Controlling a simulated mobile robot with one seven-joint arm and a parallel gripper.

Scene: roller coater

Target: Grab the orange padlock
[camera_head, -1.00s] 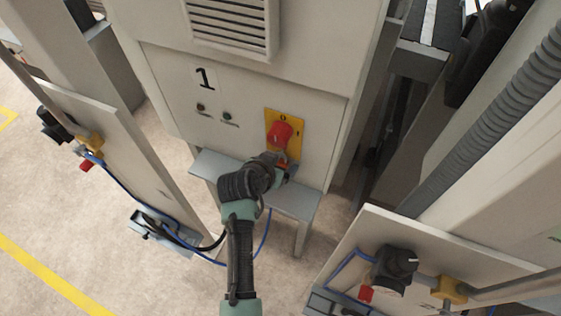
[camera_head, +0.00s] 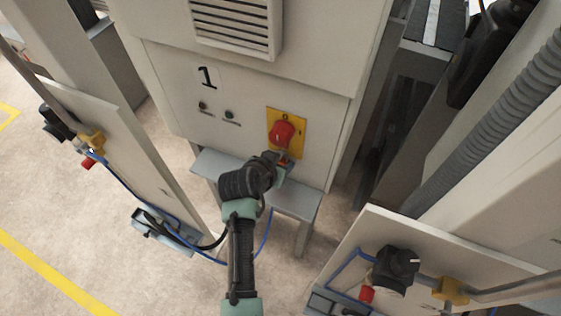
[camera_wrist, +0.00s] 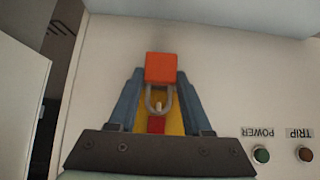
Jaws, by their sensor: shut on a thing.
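The orange padlock (camera_wrist: 161,68) shows in the wrist view with its body between the tips of my gripper (camera_wrist: 160,76), which is shut on it. Its grey shackle points toward the red rotary switch (camera_wrist: 156,125) on the yellow plate (camera_wrist: 174,122). I cannot tell whether the shackle still passes through the switch. In the head view my gripper (camera_head: 283,163) is just below the red switch (camera_head: 282,134) on its yellow plate (camera_head: 300,122). There the padlock is mostly hidden by my gripper.
The switch is on the grey cabinet (camera_head: 165,75) marked 1, beside two small lamps (camera_head: 230,115). A grey shelf (camera_head: 215,165) sits under my gripper. Side panels with black knobs (camera_head: 397,265) stand left and right. A blue cable hangs below the shelf.

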